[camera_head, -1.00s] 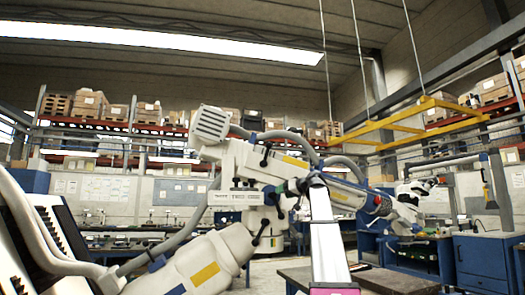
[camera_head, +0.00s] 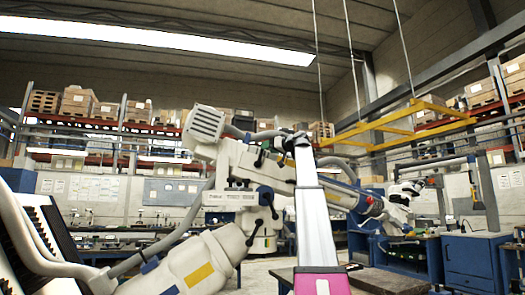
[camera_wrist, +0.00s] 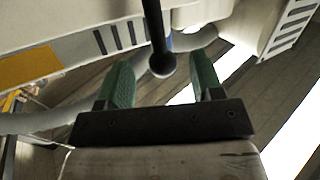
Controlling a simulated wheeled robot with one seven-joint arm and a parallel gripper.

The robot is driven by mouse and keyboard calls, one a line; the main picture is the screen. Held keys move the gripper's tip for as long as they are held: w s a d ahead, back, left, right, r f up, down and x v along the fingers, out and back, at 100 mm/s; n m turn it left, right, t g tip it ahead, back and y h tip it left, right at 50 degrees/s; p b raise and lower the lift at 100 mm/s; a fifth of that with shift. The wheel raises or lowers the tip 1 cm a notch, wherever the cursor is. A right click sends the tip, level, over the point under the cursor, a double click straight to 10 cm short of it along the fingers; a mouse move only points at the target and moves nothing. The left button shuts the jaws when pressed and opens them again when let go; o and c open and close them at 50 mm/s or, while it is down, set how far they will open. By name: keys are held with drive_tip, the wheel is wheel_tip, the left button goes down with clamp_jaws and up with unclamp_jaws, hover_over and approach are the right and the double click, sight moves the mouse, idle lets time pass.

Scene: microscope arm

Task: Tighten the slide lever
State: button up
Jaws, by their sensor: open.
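The white microscope arm (camera_head: 255,165) spans the middle of the head view and carries several black levers. In the wrist view a black lever (camera_wrist: 157,35) with a round ball end comes down from the top edge. Its ball lies between the two green fingers of my gripper (camera_wrist: 160,68) in the picture, with a gap on each side. The fingers are open and do not touch it; the depth between them is unclear. In the head view my gripper (camera_head: 283,142) is small and partly hidden, beside the arm's upper side. Which lever there is the slide lever is unclear.
A grey hose (camera_wrist: 190,40) passes behind the fingers in the wrist view. A dark table (camera_head: 395,281) stands at lower right. A yellow frame (camera_head: 400,125) hangs at upper right. Blue cabinets (camera_head: 475,262) stand at far right.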

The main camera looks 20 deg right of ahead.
drive_tip(key=shift+x, duration=2.2)
clamp_jaws()
drive_tip(key=shift+w, duration=0.1)
